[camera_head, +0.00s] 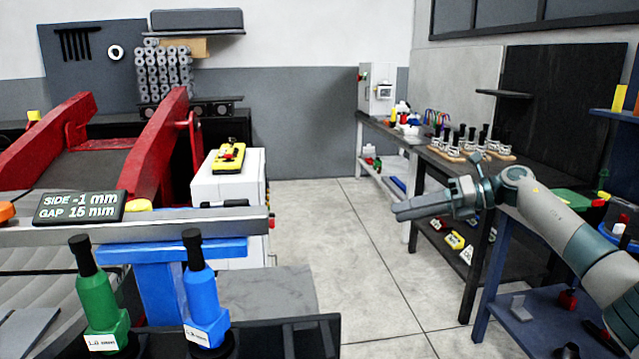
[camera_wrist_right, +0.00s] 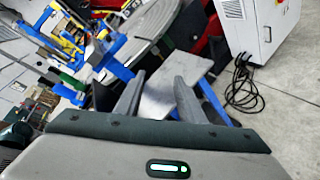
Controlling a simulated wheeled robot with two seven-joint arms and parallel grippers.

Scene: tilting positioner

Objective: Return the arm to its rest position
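My right arm (camera_head: 560,220) comes in from the right in the head view and reaches out to the left over the open floor. Its gripper (camera_head: 400,210) points left, level and empty, right of the steel beam. In the right wrist view the two grey fingers of this gripper (camera_wrist_right: 158,84) stand apart with nothing between them. A grey plate and blue frame parts show beyond the fingertips, apart from them. My left arm and gripper are in neither view.
A display (camera_head: 80,207) reads SIDE -1 mm, GAP 15 mm. A green tool (camera_head: 97,295) and a blue tool (camera_head: 203,295) stand upright at front left. Red positioner arms (camera_head: 160,150) rise behind. A blue table (camera_head: 540,305) stands under my right arm. The middle floor (camera_head: 330,240) is clear.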

